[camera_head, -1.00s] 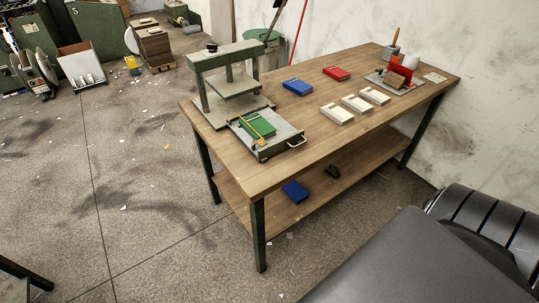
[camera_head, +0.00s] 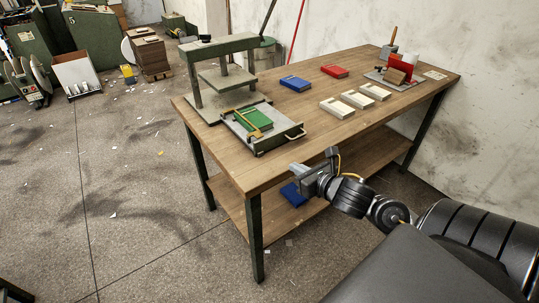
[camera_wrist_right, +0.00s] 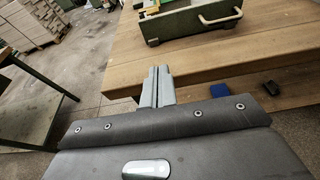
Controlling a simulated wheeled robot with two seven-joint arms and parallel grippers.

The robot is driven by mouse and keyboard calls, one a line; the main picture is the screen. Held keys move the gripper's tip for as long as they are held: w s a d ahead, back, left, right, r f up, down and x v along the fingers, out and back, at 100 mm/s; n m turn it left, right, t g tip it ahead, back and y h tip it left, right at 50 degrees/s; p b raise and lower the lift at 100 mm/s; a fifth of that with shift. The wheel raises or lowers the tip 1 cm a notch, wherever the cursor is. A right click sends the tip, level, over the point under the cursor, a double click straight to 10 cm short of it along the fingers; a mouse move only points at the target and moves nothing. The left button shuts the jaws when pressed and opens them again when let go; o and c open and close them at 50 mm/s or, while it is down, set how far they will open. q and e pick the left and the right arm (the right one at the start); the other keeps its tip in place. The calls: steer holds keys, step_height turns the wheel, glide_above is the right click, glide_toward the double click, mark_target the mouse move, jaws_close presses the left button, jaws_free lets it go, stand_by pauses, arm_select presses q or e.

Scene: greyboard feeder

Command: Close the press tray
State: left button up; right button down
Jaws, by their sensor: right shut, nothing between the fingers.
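The press tray (camera_head: 276,144) is pulled out from under the green press (camera_head: 220,44) at the table's left end. A green book (camera_head: 250,118) with a tan strip across it lies on the tray. The tray's pale loop handle (camera_head: 296,132) faces the table's front edge. In the right wrist view the tray's front wall (camera_wrist_right: 192,24) and its handle (camera_wrist_right: 222,19) show at the top. My right gripper (camera_head: 296,171) is shut and empty in front of the table, apart from the handle; its fingers (camera_wrist_right: 163,72) point toward the tray. My left gripper is out of view.
The wooden table (camera_head: 215,150) has a lower shelf holding a blue book (camera_head: 293,194). Blue (camera_head: 295,84) and red (camera_head: 335,71) books and several pale blocks lie on the tabletop. The wall is behind the table.

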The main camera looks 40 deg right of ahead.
steer(key=p, duration=0.3)
glide_toward(264, 148)
steer(key=x, duration=0.6)
steer(key=shift+w+a, duration=0.1)
steer(key=shift+w, duration=0.15)
